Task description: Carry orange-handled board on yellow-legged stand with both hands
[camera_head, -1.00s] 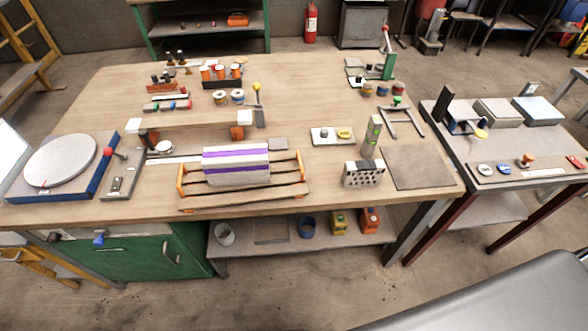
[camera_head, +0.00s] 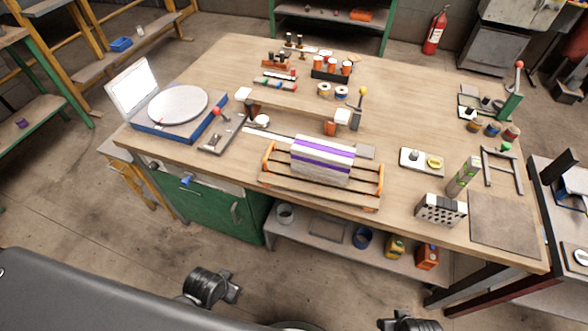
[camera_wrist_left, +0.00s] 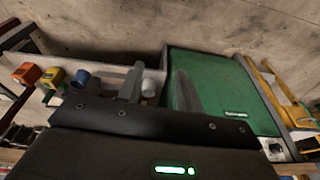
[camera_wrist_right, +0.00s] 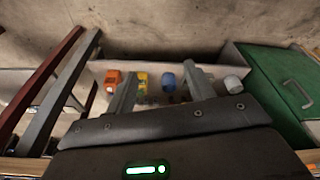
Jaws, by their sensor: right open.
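The slatted wooden board (camera_head: 282,186) with orange handles lies near the front edge of the workbench in the head view. One orange handle stands at its left end and one at its right. A white block with purple stripes (camera_head: 322,161) rests on it. My left gripper (camera_head: 212,290) is low in front of the bench, apart from the board; its fingers (camera_wrist_left: 158,85) are spread and empty in the left wrist view. My right gripper (camera_head: 412,322) is at the bottom edge, partly cut off; its fingers (camera_wrist_right: 160,85) are apart and empty. A stand with yellow legs (camera_head: 62,100) shows at upper left.
A green cabinet (camera_head: 215,205) and a lower shelf (camera_head: 330,236) are beneath. Open floor (camera_head: 70,210) lies at left.

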